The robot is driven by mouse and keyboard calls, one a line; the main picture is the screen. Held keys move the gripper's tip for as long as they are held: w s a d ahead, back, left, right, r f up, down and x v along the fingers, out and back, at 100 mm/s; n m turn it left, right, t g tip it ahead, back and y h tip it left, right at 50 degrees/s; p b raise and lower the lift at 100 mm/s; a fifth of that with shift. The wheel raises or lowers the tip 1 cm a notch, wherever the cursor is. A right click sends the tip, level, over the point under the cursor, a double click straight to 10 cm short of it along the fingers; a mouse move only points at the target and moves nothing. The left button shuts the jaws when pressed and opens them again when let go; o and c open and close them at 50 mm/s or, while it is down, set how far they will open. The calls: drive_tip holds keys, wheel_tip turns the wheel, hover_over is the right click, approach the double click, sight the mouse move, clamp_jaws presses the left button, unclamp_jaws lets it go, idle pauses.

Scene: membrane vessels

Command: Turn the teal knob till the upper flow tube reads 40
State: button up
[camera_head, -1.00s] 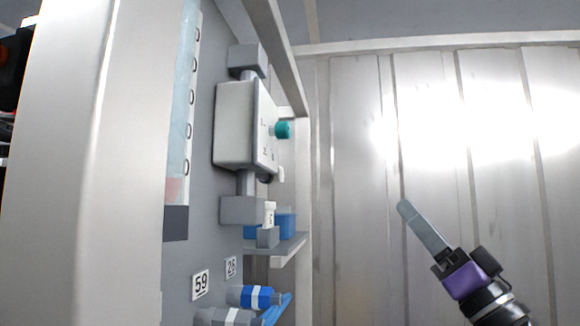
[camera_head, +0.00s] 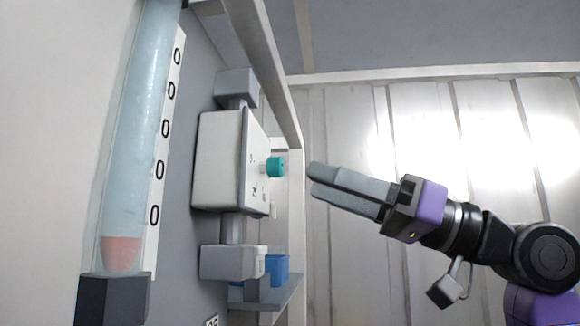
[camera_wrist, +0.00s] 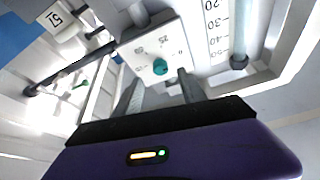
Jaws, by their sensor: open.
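The teal knob (camera_head: 276,167) sticks out from the face of a white valve box (camera_head: 218,160) on the grey panel. It also shows in the wrist view (camera_wrist: 159,66), ahead of and between my fingers. My gripper (camera_head: 314,172) is open and empty, pointing at the knob from the right, with a small gap before it. A clear flow tube (camera_head: 140,130) with a pinkish part at its bottom stands beside a numbered scale strip (camera_head: 166,130). In the wrist view the scale shows 20 to 50 (camera_wrist: 216,30). I cannot tell the reading, nor whether this is the upper tube.
Grey fittings (camera_head: 237,84) sit above and below the valve box. A metal frame post (camera_head: 272,75) runs close by the knob. A shelf (camera_head: 285,294) with blue and white items is below. The space right of the knob, before the ribbed wall, holds only my arm.

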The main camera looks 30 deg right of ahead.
sight(283, 169)
drive_tip(key=p+x, duration=0.2)
drive_tip(key=x, duration=0.4)
drive_tip(key=shift+c, duration=0.2)
clamp_jaws()
